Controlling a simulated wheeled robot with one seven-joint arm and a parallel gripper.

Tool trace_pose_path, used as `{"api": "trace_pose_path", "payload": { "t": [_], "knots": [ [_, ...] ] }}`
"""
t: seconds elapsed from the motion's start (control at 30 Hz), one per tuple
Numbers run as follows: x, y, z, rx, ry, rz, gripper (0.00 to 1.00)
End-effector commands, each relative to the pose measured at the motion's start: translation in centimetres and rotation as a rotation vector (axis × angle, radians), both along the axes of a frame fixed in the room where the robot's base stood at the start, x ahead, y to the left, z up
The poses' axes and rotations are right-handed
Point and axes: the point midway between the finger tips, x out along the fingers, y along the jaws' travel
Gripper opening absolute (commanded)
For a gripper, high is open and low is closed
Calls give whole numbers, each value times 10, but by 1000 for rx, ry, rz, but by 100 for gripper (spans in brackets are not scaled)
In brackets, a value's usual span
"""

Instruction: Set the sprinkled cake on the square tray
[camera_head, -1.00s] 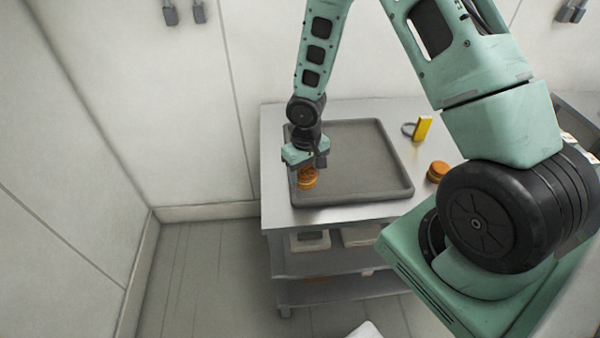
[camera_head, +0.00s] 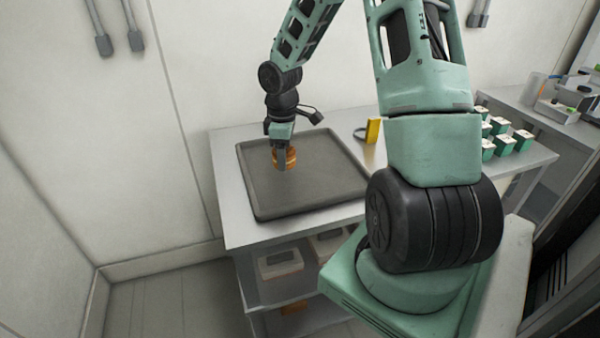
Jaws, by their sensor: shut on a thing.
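My gripper (camera_head: 282,164) points down over the square tray and is shut on a small round orange-brown cake (camera_head: 291,155). The fingers cover part of the cake, and sprinkles are too small to make out. The square tray (camera_head: 262,205) is dark grey with a low raised rim and lies on the metal table. The cake is over the tray's inner area, toward its back half. I cannot tell whether its underside touches the tray.
The metal table (camera_head: 226,165) has lower shelves holding boxes (camera_head: 281,263). A yellow object with a grey ring (camera_head: 373,131) stands behind the tray's right side. Several green-and-white boxes (camera_head: 505,140) stand at the right. My arm hides the table's right middle.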

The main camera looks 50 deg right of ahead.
Motion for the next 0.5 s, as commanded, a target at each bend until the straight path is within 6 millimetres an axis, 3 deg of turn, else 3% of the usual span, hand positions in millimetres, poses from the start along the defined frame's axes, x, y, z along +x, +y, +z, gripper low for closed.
{"api": "trace_pose_path", "payload": {
  "t": [0.03, 0.2, 0.37, 0.5],
  "knots": [
    [-8, -15, 3, -2, -2, 39, 46],
    [-30, -44, 15, 2, 0, 189, 46],
    [-41, -55, 18, 7, 2, 261, 46],
    [-43, -56, -1, 11, 5, 279, 46]
  ]
}}
